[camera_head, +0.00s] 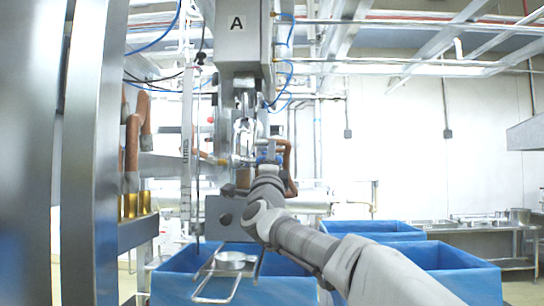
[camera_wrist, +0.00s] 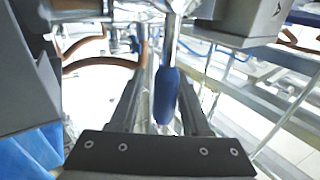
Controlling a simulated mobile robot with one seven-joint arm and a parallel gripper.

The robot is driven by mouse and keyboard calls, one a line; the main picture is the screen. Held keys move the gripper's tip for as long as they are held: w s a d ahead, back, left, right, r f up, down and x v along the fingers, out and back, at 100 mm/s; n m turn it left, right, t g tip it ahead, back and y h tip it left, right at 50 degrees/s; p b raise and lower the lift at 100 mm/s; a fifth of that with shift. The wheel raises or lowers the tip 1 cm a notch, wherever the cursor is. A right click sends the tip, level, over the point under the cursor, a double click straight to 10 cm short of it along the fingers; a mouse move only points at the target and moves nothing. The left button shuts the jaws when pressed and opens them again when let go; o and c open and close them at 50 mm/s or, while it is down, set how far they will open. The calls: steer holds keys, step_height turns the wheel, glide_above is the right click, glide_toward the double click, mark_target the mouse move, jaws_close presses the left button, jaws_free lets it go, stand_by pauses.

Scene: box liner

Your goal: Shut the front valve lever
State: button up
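The valve lever shows in the wrist view as a blue grip (camera_wrist: 166,95) on a metal shank. The grip points toward my gripper's palm. My gripper (camera_wrist: 161,82) has its two dark fingers apart, one on each side of the grip. A gap shows between the left finger and the grip; the right finger looks close to it, and I cannot tell if they touch. In the head view a bit of the blue lever (camera_head: 268,159) shows just past my gripper (camera_head: 267,170), below the machine marked A. My wrist hides most of it there.
The machine's grey housing (camera_head: 240,35) stands above, with copper-coloured hoses (camera_head: 288,165) beside the lever. A wire-frame holder (camera_head: 233,262) sits below my wrist. Blue bins (camera_head: 450,270) stand below and right. A metal post (camera_head: 95,150) is close on the left.

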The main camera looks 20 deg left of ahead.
steer(key=shift+o, duration=0.4)
steer(key=b+v, duration=0.4)
steer(key=v, duration=1.3)
steer(key=shift+s, duration=0.2)
steer(key=shift+d, duration=0.15)
